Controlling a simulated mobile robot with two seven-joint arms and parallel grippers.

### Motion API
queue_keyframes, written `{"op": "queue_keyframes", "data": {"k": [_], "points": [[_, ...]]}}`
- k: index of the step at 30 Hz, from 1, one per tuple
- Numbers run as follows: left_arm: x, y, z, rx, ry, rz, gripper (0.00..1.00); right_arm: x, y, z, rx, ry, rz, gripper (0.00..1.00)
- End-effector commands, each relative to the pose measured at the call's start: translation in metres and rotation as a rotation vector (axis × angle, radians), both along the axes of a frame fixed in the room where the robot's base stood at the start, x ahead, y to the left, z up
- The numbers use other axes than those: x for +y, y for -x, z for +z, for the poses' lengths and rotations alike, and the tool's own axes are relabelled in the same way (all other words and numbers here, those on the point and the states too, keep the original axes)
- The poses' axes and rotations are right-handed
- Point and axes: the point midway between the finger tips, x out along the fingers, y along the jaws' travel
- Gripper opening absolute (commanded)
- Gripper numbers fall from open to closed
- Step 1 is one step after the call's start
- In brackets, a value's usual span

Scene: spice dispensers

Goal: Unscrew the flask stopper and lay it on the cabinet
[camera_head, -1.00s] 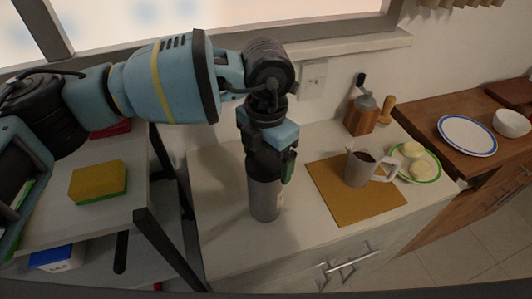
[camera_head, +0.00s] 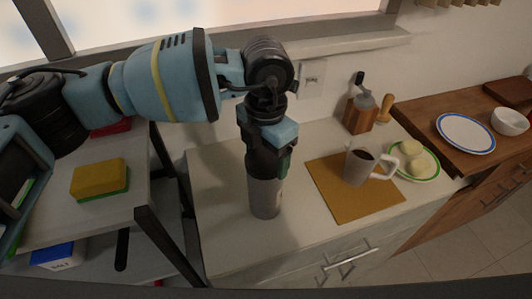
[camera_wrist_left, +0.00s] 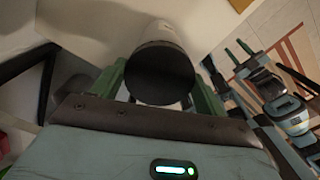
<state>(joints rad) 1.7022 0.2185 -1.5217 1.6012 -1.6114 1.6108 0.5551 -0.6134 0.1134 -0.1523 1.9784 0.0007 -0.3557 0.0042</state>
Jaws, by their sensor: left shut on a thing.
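The flask (camera_head: 265,198) is a grey metal cylinder standing upright on the pale cabinet top (camera_head: 225,240). My left gripper (camera_head: 268,167) points down over it and is shut on the flask's dark stopper (camera_wrist_left: 160,74). In the left wrist view the round black stopper sits between the green fingers, with the pale flask beyond it. In the head view the gripper hides the stopper. I cannot tell whether the stopper is still threaded. My right gripper (camera_wrist_left: 238,51) shows small in the left wrist view, fingers apart and empty.
Right of the flask, a brown mat (camera_head: 340,199) carries a mug (camera_head: 357,168) of dark liquid. A green-rimmed plate (camera_head: 430,176) and a wooden grinder (camera_head: 357,116) stand behind. A yellow-green sponge (camera_head: 98,178) lies on the left shelf. The cabinet top left and front of the flask is clear.

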Motion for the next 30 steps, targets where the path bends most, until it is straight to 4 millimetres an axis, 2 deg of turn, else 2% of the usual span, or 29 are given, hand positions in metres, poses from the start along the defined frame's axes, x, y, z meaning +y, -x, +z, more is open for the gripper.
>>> {"op": "queue_keyframes", "data": {"k": [16, 30], "points": [[0.001, 0.0, 0.002, -0.003, -0.001, 0.191, 0.49, -0.002, -0.018, 0.023, -0.059, 0.007, 0.007, 0.36], [0.002, -0.001, 0.0, 0.001, -0.001, 0.704, 0.49, 0.001, -0.017, 0.021, -0.053, -0.004, -0.004, 0.36]]}}
